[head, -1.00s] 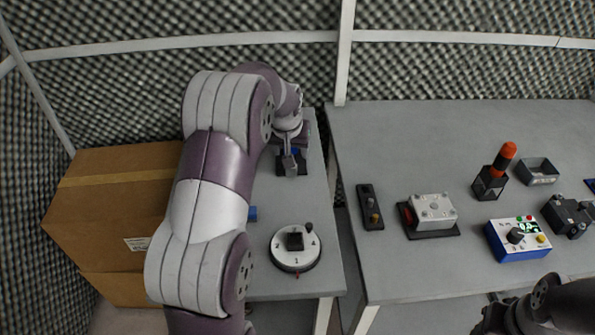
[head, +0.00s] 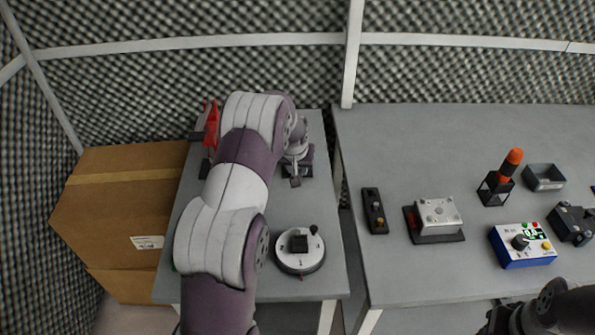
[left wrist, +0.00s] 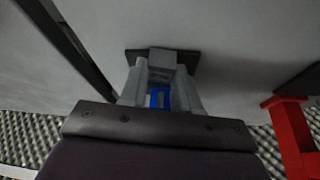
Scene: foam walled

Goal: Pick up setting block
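My left gripper (head: 296,176) is low over the back right part of the left table. In the left wrist view its two grey fingers (left wrist: 162,92) stand apart, with a grey block (left wrist: 165,58) and a blue part (left wrist: 160,98) between them. The grey block may be the setting block; the fingers hide much of it, and I cannot tell whether they press on it. A dark base plate (left wrist: 190,59) lies beyond the fingers, and it also shows in the head view (head: 307,163). My right gripper (head: 497,320) is partly cut off at the lower right.
A white round dial (head: 300,262) with a dark knob stands at the front of the left table (head: 320,215). A red device (head: 212,125) is behind my left arm. A cardboard box (head: 115,215) is at left. The right table holds several devices.

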